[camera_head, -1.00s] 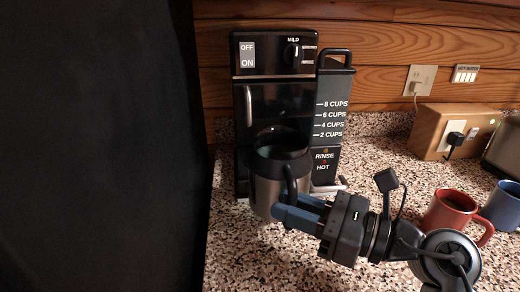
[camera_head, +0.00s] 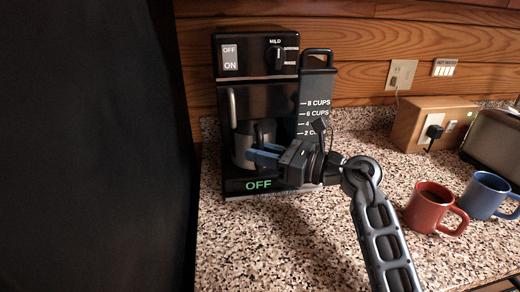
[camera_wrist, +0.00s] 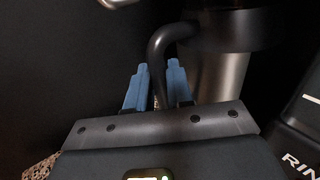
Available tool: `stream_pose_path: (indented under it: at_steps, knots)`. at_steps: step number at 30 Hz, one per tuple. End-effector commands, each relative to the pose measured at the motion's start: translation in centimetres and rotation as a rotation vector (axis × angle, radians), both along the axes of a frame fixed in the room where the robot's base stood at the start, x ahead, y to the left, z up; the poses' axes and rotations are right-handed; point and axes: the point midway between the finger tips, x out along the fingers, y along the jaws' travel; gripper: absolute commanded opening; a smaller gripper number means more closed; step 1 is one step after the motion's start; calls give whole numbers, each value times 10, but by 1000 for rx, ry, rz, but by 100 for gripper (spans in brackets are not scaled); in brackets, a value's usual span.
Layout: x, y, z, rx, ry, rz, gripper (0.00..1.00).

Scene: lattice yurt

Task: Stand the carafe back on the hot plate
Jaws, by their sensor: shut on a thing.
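The carafe (camera_head: 241,150), steel with a black top, stands roughly upright inside the open bay of the black coffee maker (camera_head: 262,97). It also shows in the wrist view (camera_wrist: 222,75). My gripper (camera_head: 263,153) reaches in from the right, its blue fingers shut on the black carafe handle (camera_wrist: 158,48), with one fingertip on either side. The hot plate surface is hidden below the carafe, behind my gripper and the base front (camera_head: 235,186). I cannot tell whether the carafe's bottom touches the plate or hangs just above it.
A red mug (camera_head: 428,207) and a blue mug (camera_head: 484,194) stand on the speckled counter (camera_head: 300,245) at right. A wooden outlet box (camera_head: 409,124) and a toaster (camera_head: 495,143) are behind them. A dark surface fills the left side.

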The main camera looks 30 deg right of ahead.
Motion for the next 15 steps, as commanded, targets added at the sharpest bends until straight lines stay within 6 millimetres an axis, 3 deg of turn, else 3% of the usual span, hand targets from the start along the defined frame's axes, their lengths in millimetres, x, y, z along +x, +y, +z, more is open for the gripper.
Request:
stream_pose_path:
  at_steps: [4,15]
  knots:
    - [20,-7,3,0,-4,-1,0]
    - [17,-6,-5,0,-3,-1,0]
